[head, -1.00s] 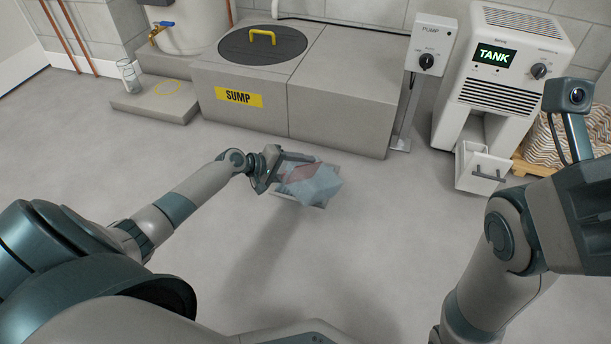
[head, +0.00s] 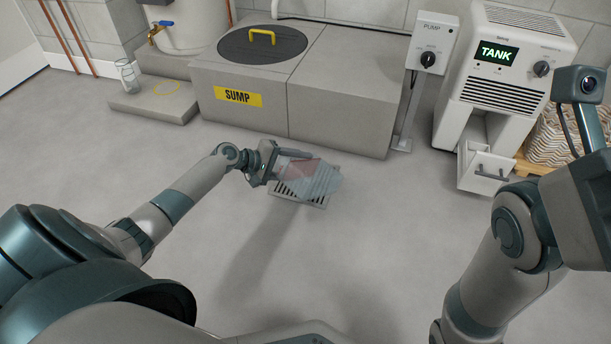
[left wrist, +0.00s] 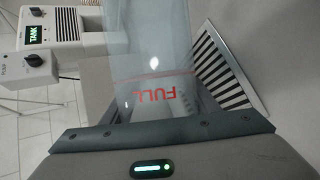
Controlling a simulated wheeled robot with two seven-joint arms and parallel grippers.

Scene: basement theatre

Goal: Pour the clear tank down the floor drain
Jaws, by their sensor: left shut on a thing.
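The clear tank (head: 316,179) is see-through, with a reddish patch, and is held in the air over the floor drain in the head view. My left gripper (head: 287,168) is shut on it. In the left wrist view the tank (left wrist: 150,60) fills the middle, with red "FULL" lettering appearing upside down. The floor drain (head: 318,201) is a slatted metal grate, partly hidden behind the tank. Its bars also show in the left wrist view (left wrist: 226,70). I cannot tell how much water is in the tank. My right arm is at the right edge; its fingertips are out of view.
A concrete sump box (head: 345,90) with a black lid and yellow handle stands behind the drain. A pump switch box (head: 430,45) is on a post. A white dehumidifier (head: 510,75) reads "TANK", its lower drawer (head: 484,168) open. The floor around the drain is clear.

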